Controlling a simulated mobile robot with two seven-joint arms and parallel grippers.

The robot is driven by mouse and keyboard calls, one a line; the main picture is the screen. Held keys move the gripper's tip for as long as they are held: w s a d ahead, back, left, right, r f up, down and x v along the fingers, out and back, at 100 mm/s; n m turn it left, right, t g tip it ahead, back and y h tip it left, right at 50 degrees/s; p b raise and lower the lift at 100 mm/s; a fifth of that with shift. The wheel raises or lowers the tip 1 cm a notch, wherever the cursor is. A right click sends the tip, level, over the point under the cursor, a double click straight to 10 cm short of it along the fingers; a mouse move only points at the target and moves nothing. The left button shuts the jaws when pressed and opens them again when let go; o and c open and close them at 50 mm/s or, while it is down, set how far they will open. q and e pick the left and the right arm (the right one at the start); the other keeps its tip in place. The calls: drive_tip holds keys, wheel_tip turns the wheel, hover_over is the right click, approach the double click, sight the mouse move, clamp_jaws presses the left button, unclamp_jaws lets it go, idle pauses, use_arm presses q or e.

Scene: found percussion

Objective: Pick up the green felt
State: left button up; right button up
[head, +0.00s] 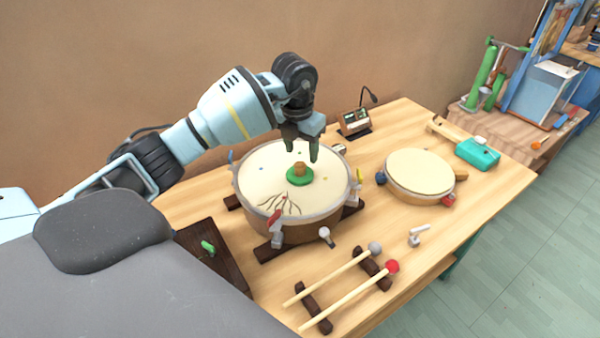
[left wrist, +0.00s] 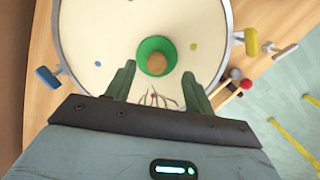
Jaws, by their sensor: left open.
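The green felt (head: 300,180) is a round green disc with a tan cork-like knob on top. It lies on the pale skin of the large drum (head: 262,171), a little right of its middle in the head view. In the left wrist view the felt (left wrist: 143,50) shows as a green ring around the tan knob (left wrist: 156,64). My left gripper (head: 302,157) points down above the felt, with its fingers apart. In the left wrist view the open fingers (left wrist: 155,82) are on either side of the knob's line, with nothing between them. My right gripper is not seen.
The drum rests on dark wooden bars with coloured clamps around its rim. A smaller drum (head: 420,172) is to the right. Two mallets (head: 345,290) lie on dark rests in front.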

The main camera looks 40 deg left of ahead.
sight(300, 165)
use_arm(q)
wheel_tip(300, 165, down, 5)
drive_tip(key=shift+a, duration=0.15)
drive_tip(key=c, duration=1)
drive_tip(key=shift+c, duration=0.2)
wheel_tip(300, 165, up, 10)
